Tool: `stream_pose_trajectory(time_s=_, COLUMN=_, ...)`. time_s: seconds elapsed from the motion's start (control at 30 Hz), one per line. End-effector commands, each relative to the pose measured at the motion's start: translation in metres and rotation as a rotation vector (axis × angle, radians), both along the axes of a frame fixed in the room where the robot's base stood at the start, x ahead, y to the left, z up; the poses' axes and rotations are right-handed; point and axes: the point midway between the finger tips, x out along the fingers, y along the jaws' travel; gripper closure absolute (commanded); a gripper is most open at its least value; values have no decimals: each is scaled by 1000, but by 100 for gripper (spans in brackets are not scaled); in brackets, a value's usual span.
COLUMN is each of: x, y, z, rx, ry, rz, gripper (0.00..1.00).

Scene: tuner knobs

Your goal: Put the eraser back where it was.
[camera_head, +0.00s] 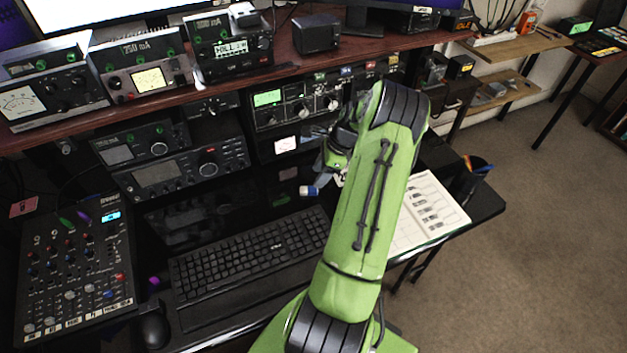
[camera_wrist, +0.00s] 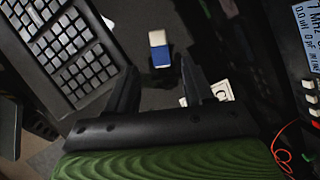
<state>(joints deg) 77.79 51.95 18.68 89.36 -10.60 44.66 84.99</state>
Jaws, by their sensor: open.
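The eraser (camera_head: 308,190), white with a blue sleeve, lies on the black desk just off the keyboard's far right corner. It also shows in the wrist view (camera_wrist: 160,50), beyond my fingertips and roughly in line with the gap between them. My gripper (camera_wrist: 160,82) is open with nothing between its two black fingers. In the head view my green arm hides most of the gripper. I cannot tell how high the fingers are above the desk.
The black keyboard (camera_head: 245,258) lies left of the eraser. An open notebook (camera_head: 435,210) lies to the right, partly behind my arm. A small white lettered piece (camera_wrist: 222,90) is by the right finger. Radio units (camera_head: 180,170) stand behind; a mixer (camera_head: 75,275) is far left.

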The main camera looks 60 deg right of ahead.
Motion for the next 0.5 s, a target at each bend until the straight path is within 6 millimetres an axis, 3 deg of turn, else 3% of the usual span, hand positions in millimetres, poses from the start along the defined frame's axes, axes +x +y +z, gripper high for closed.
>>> stream_pose_trajectory(time_s=0.03, x=-4, y=-4, z=17, rx=-4, ry=-1, rz=-2, gripper=48)
stream_pose_trajectory(time_s=0.2, x=-14, y=-11, z=47, rx=-1, ry=-1, rz=-1, gripper=48)
stream_pose_trajectory(time_s=0.5, x=-16, y=-12, z=56, rx=-4, ry=0, rz=11, gripper=48)
